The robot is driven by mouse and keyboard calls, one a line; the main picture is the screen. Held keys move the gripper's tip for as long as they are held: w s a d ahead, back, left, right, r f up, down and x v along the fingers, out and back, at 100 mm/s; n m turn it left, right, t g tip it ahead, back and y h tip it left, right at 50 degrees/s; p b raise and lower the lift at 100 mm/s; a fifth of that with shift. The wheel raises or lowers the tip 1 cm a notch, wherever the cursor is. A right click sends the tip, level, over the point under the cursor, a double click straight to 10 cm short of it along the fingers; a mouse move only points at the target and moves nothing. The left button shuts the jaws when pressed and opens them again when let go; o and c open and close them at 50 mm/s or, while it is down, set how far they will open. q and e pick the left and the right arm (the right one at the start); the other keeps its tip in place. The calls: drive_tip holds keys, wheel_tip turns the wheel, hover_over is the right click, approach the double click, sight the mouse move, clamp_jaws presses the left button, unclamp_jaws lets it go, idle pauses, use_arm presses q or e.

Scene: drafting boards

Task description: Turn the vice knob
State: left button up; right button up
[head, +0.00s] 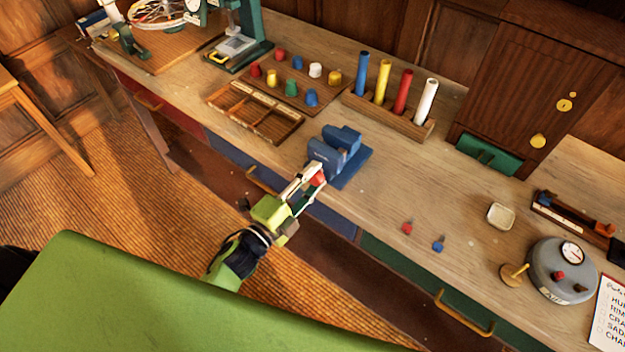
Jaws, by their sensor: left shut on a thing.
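The blue vice (338,153) stands on its blue base near the front edge of the workbench, left of the middle of the bench. Its red knob (319,178) shows at the vice's near side, between my gripper's fingertips. My left gripper (312,180) reaches up from below in the head view and is shut on the red knob. The fingers hide part of the knob. My right gripper is not in the head view.
Behind the vice are a sorting tray (254,112), a board of coloured pegs (293,91) and a rack of tubes (388,115). A red piece (407,229) and a blue piece (438,245) lie to the right. A round grey gauge (560,271) stands farther right.

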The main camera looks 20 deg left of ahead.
use_arm(q)
drive_tip(key=m+b, duration=0.1)
drive_tip(key=m, duration=0.2)
drive_tip(key=m+b, duration=0.1)
drive_tip(key=m, duration=0.2)
drive_tip(key=shift+f+m+b, duration=0.2)
drive_tip(key=shift+m+b, duration=0.1)
drive_tip(key=shift+b, duration=0.1)
drive_tip(key=m+b, duration=0.1)
drive_tip(key=m, duration=0.2)
drive_tip(key=shift+m+b, duration=0.3)
drive_tip(key=shift+b, duration=0.05)
drive_tip(key=m+b, duration=0.1)
drive_tip(key=m, duration=0.2)
drive_tip(key=shift+m, duration=0.3)
drive_tip(key=m+b, duration=0.1)
drive_tip(key=m, duration=0.4)
drive_tip(key=shift+b, duration=0.4)
drive_tip(key=m, duration=0.3)
drive_tip(key=shift+a+m, duration=0.1)
drive_tip(key=shift+m, duration=1.5)
drive_tip(key=o, duration=0.8)
